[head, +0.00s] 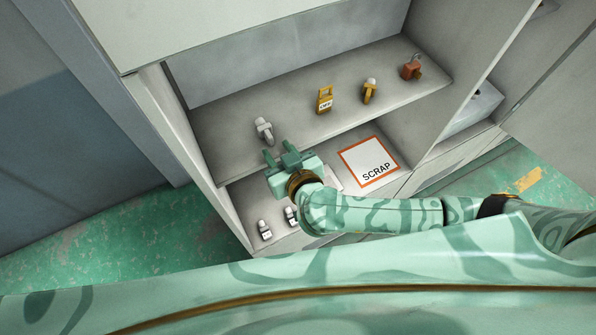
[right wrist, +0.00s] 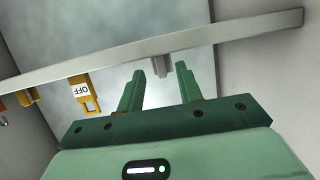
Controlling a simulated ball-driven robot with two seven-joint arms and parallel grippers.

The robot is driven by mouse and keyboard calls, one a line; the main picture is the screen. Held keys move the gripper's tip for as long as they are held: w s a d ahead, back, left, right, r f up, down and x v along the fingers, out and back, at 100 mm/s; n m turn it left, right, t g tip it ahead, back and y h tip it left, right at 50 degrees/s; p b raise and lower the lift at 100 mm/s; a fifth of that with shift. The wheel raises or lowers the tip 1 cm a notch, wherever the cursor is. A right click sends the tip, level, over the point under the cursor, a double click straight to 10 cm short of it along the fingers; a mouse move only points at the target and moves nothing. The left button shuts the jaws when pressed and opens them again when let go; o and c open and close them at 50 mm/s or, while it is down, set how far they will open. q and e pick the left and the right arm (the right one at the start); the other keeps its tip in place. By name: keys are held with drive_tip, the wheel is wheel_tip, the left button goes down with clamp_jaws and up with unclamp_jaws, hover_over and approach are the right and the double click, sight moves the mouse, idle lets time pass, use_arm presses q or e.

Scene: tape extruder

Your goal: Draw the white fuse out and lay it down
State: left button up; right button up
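A white, fuse-like piece (head: 264,129) stands at the left of the upper shelf (head: 225,150). My right gripper (head: 279,152) is open and empty, just in front of that shelf's edge and near the piece. In the right wrist view, a grey-white piece (right wrist: 161,66) shows between the spread fingertips, beyond them and partly hidden by the shelf edge. Two more small white pieces with dark-marked labels stand below, one at the left (head: 265,230) and one (head: 291,214) partly behind my right arm. I cannot tell for sure which is the task's fuse. My left gripper is not in view.
The upper shelf also holds a yellow OFF tag (head: 325,101), a yellow piece with a white top (head: 369,91) and a red padlock (head: 411,69). An orange-bordered SCRAP pad (head: 368,162) lies below, its face clear. The cabinet's left wall (head: 190,150) stands close to my gripper.

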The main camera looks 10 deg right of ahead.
drive_tip(key=v, duration=1.3)
drive_tip(key=shift+s+r+p, duration=0.2)
drive_tip(key=shift+p, duration=0.2)
drive_tip(key=shift+d, duration=0.1)
